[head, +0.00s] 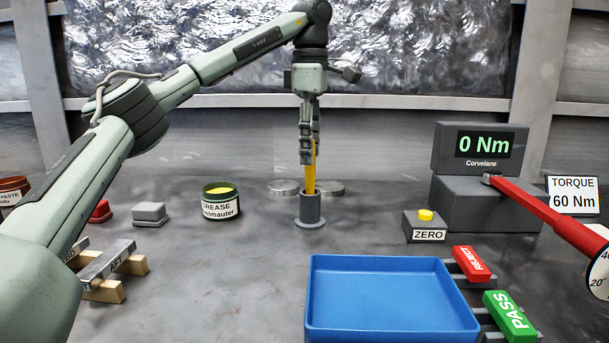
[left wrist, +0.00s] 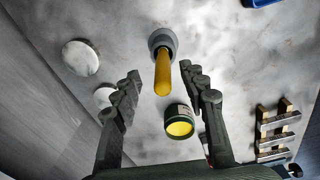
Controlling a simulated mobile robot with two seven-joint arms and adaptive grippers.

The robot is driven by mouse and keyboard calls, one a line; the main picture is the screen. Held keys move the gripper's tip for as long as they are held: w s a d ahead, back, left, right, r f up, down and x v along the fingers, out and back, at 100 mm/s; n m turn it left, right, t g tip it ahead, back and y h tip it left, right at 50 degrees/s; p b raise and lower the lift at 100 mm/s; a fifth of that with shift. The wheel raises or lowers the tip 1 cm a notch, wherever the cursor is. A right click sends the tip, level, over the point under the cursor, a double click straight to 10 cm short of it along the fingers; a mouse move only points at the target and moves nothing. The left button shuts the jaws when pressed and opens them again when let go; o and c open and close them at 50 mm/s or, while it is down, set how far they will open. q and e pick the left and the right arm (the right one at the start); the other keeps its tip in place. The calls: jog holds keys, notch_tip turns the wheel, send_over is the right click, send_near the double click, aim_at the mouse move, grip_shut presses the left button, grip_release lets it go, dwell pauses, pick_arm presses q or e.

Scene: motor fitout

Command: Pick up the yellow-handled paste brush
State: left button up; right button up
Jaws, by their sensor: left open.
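The yellow-handled paste brush (head: 311,170) stands upright in a grey cylindrical holder (head: 310,211) near the middle of the table in the head view. In the left wrist view the yellow handle (left wrist: 162,74) points up toward the camera, with the holder (left wrist: 162,40) around its lower end. My left gripper (head: 308,155) points down above the holder, its fingers at the height of the handle's upper part. In the left wrist view the gripper (left wrist: 161,80) is open, with the handle between its fingers and a gap on both sides. The brush's lower end is hidden in the holder. My right gripper is not in view.
A green grease tin (head: 221,203) stands left of the holder. Two flat grey discs (head: 284,187) lie behind it. A blue tray (head: 390,300) is in front at right. A ZERO button box (head: 425,227), torque display (head: 480,150) and red torque wrench (head: 545,212) stand to the right.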

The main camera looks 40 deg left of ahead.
aim_at(310, 174)
pick_arm(q)
notch_tip(310, 174, down, 5)
jog(key=shift+s+r+b, duration=0.15)
jog(key=shift+b, duration=0.2)
jog(key=shift+d+f, duration=0.1)
jog(key=shift+f, duration=0.45)
grip_shut()
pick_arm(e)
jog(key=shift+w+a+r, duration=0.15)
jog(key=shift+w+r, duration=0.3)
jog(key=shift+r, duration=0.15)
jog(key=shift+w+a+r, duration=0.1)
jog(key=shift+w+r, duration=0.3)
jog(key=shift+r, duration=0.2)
